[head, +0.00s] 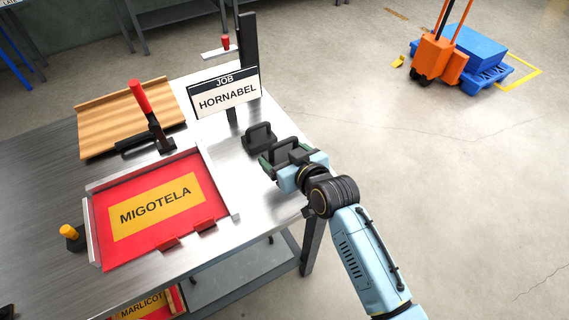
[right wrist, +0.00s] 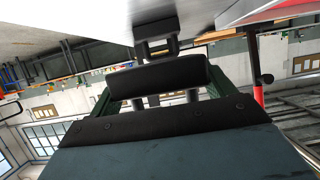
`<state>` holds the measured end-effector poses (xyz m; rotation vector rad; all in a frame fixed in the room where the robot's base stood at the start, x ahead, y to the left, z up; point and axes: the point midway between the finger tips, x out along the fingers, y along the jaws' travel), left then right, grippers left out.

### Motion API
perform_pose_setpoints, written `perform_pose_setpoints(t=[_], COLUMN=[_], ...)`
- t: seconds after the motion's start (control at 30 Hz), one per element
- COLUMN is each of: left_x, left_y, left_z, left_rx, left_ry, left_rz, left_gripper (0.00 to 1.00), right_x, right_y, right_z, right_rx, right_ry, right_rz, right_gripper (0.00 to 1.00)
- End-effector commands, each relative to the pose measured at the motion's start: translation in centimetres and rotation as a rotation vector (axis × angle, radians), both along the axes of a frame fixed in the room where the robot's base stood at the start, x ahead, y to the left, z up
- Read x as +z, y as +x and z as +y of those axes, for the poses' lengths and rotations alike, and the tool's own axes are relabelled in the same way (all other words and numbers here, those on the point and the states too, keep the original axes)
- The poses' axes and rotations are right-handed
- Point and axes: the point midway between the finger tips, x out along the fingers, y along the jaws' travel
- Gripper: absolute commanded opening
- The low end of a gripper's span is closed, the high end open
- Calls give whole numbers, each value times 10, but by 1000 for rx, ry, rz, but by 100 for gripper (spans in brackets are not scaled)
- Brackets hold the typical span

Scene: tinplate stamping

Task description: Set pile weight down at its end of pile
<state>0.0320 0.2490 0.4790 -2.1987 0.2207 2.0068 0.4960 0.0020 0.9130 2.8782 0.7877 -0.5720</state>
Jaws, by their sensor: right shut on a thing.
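My right gripper (head: 284,154) is at the right edge of the metal table (head: 215,118). It is shut on a dark pile weight (head: 299,151) with a bar handle. In the right wrist view the handle (right wrist: 158,80) lies between the green fingers (right wrist: 165,92). A second dark weight (head: 259,138) with a similar handle stands upright on the table just left of the gripper; it also shows beyond the held one in the right wrist view (right wrist: 157,47). The gripper hides the underside of the held weight, so I cannot tell whether it touches the table. My left gripper is not in view.
A red sheet (head: 191,192) marked MIGOTELA lies in a frame at the table's middle. A red-handled clamp (head: 145,105), a wooden board (head: 127,116) and a JOB HORNABEL sign (head: 225,92) stand behind. Bare metal lies between the frame and the weights.

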Motion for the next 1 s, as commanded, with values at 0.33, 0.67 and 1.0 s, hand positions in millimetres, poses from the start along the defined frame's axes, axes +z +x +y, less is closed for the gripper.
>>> perform_pose_setpoints(t=[0.33, 0.67, 1.0], left_x=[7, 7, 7], left_y=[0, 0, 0], left_z=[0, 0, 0], left_rx=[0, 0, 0], left_ry=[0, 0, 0], left_rz=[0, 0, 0], left_gripper=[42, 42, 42], right_x=[36, 67, 114], right_y=[1, -9, -47], right_z=[0, -57, -163], right_rx=[-2, -140, -415], right_ry=[6, 16, 10], right_rz=[-10, -13, -9], right_gripper=[16, 16, 16])
